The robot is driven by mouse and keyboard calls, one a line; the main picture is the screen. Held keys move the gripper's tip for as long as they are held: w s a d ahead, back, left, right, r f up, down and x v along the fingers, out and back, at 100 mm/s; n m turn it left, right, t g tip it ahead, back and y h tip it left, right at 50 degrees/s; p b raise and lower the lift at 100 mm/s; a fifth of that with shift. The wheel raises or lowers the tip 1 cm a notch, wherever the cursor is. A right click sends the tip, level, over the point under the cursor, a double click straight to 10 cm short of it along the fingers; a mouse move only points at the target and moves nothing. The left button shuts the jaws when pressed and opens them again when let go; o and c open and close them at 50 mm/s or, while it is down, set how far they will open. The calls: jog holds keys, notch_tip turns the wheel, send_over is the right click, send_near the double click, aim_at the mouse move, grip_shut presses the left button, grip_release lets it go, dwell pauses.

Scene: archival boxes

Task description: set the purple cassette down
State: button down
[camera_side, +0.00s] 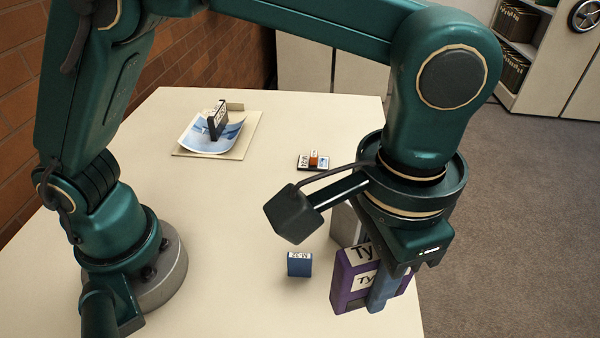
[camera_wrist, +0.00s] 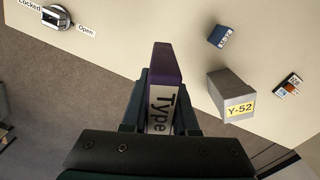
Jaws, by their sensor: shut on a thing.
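The purple cassette (camera_side: 341,288) with a white "Type" label is between the fingers of my gripper (camera_side: 384,286), at the right side of the table. In the wrist view the cassette (camera_wrist: 166,62) stands out past the fingertips (camera_wrist: 160,112), its purple end away from me and its label facing the camera. The gripper is shut on it. The cassette looks roughly upright in the side view. I cannot tell whether its underside touches the table, and part of it is hidden by a finger.
A grey box (camera_wrist: 229,88) labelled Y-52 stands close by, mostly hidden in the side view. A small blue box (camera_side: 299,264) is left of the cassette. A small labelled item (camera_side: 305,165) and a tan board (camera_side: 245,130) lie farther back. A Locked/Open dial (camera_wrist: 58,17) is near the table edge.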

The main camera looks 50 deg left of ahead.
aim_at(352, 332)
notch_tip(352, 332, down, 11)
jog(key=shift+r, duration=0.15)
dwell(0.4)
jog(key=c, duration=0.7)
grip_release()
